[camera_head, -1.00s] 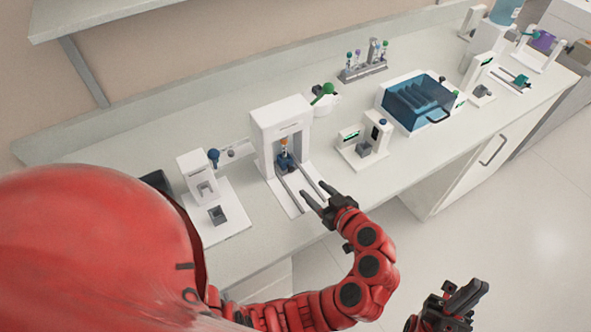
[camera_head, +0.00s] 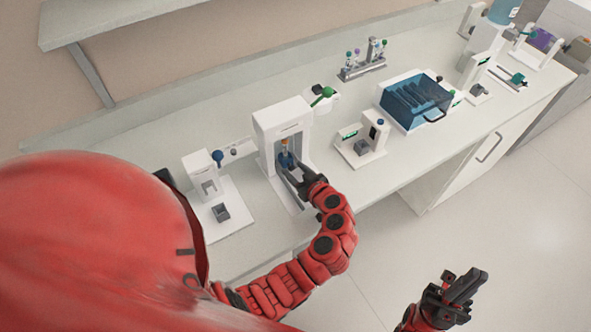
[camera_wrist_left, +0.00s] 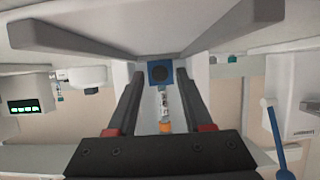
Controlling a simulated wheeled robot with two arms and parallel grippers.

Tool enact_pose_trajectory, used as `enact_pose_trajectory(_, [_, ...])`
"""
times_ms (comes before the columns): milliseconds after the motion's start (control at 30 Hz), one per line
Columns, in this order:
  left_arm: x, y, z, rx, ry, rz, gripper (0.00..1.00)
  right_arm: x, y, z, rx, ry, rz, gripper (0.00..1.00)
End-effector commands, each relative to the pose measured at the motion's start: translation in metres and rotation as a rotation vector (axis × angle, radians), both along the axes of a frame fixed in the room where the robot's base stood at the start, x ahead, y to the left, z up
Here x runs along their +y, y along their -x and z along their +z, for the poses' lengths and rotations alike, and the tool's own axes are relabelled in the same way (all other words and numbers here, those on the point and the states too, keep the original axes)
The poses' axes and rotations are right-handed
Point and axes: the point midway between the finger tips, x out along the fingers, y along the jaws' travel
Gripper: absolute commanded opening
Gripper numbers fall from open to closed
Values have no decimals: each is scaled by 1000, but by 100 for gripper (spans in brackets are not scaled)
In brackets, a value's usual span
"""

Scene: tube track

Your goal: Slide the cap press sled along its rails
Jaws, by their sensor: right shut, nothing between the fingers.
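The cap press (camera_head: 283,118) is a white arch on the bench, with two grey rails (camera_head: 291,192) running out of its front. The blue sled (camera_head: 285,160) sits inside the arch at the back of the rails, bearing a tube with an orange cap (camera_head: 284,143). My left gripper (camera_head: 297,172) is in front of the arch, over the rails. In the left wrist view, its fingers (camera_wrist_left: 160,80) are apart, with the blue sled (camera_wrist_left: 160,71) showing between the tips; I see no clear contact. My right gripper (camera_head: 470,283) is shut and empty, away from the bench.
A white device with a blue knob (camera_head: 202,178) stands left of the press. A small device with a green display (camera_head: 360,143) and a blue-lidded box (camera_head: 414,100) stand to the right. A green-handled device (camera_head: 322,98) is behind. The floor at right is clear.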

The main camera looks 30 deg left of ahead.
Motion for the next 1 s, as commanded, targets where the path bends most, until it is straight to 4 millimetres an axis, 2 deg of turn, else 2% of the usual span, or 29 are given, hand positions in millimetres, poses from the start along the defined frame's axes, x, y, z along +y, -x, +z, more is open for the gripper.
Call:
enact_pose_trajectory(33, [0,0,0,0,0,0,40,0,0,0,0,0,0,0])
enact_pose_trajectory(200, [0,0,0,1,0,0,9,0,0,0,0,0,0,0])
enact_pose_trajectory(267, [0,0,0,1,0,0,0,0,0,0,0,0,0,0])
enact_pose_trajectory(1000, [0,0,0,0,-1,-1,0,0,0,0,0,0,0,0])
